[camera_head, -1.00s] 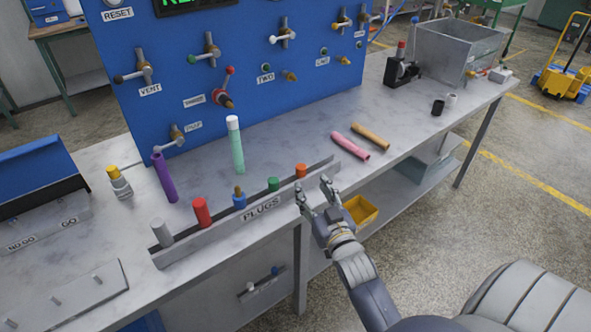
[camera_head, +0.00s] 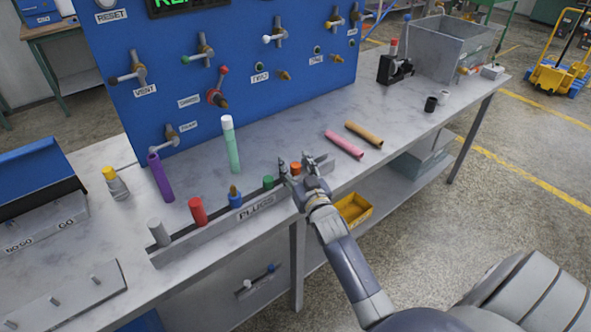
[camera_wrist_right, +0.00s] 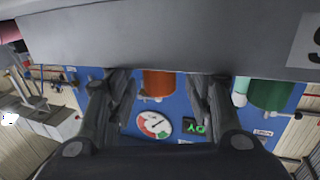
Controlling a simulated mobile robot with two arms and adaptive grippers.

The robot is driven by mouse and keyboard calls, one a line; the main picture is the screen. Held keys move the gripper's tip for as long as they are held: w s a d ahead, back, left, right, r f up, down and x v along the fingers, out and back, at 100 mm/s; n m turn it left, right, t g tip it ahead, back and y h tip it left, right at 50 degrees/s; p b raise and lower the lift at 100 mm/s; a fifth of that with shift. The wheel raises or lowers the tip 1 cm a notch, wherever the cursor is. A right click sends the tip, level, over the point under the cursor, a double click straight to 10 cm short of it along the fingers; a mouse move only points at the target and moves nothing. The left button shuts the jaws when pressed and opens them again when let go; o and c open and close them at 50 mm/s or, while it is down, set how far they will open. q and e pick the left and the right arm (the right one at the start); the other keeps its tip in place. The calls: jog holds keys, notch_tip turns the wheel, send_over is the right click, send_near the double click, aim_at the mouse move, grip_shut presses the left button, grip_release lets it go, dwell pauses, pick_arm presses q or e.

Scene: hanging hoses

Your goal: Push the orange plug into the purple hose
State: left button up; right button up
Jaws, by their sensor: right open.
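The orange plug (camera_head: 296,168) stands at the right end of the plug rack (camera_head: 258,205) along the bench's front edge. My right gripper (camera_head: 304,166) is open at the plug, one finger on either side in the picture. In the right wrist view, the orange plug (camera_wrist_right: 159,84) shows between the two open fingers with gaps on both sides, its one end hidden by the grey rack wall (camera_wrist_right: 160,45). The purple hose (camera_head: 161,178) is upright and slightly tilted at the left of the bench, open room around it. My left gripper is out of view.
Green (camera_head: 268,182), blue (camera_head: 235,198), red (camera_head: 198,211) and grey (camera_head: 159,232) plugs stand along the rack. A mint hose (camera_head: 232,146) with a white top is upright behind them. Pink (camera_head: 344,145) and tan (camera_head: 364,133) hoses lie to the right.

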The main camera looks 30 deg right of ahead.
jog(key=c, duration=1)
jog(key=shift+r, duration=0.1)
